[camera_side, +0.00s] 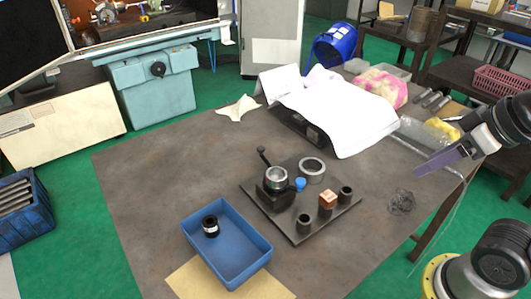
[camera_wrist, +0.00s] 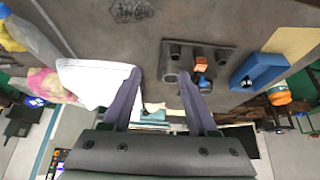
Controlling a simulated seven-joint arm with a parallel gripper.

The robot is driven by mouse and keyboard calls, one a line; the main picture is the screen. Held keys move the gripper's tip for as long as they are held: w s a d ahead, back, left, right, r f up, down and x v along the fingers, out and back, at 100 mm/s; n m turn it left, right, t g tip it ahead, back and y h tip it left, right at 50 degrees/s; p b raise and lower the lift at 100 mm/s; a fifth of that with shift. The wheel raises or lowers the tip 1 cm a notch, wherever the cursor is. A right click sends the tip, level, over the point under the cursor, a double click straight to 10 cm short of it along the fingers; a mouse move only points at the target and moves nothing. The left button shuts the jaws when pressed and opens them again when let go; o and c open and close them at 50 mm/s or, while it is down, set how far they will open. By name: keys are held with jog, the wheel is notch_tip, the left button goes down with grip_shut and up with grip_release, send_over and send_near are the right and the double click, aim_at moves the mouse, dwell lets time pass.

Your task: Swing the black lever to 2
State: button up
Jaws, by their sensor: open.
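The black lever (camera_side: 264,157) rises from the chuck (camera_side: 274,184) on the dark plate (camera_side: 252,192), leaning up and left to a round knob. The chuck has a silver ring on a black body, and a blue knob (camera_side: 299,184) sits at its right. No number marks are readable. My gripper (camera_side: 418,172) is at the right in the side view, above the table's right side and well apart from the chuck. In the wrist view my gripper (camera_wrist: 160,74) shows two purple fingers spread wide with nothing held. The lever cannot be made out there.
The plate also carries a loose-looking ring (camera_side: 312,170), dark posts (camera_side: 304,223) and a copper-coloured block (camera_side: 328,200). A blue tray (camera_side: 262,243) holding a black cylinder (camera_side: 210,227) stands in front. White sheets (camera_side: 340,110) lie behind.

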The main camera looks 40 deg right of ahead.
jog(key=w+r, duration=0.7)
jog(key=w, duration=0.1)
jog(key=n+g+y, duration=0.1)
jog(key=n+g, duration=0.1)
send_over(261, 147)
jog(key=s+d, duration=0.1)
jog(key=s, duration=0.5)
notch_tip(261, 147, down, 8)
jog(key=f, duration=0.1)
jog(key=x, duration=1.3)
jog(key=shift+w+d, duration=0.1)
jog(key=shift+w, duration=0.2)
grip_shut()
jog(key=shift+r, duration=0.1)
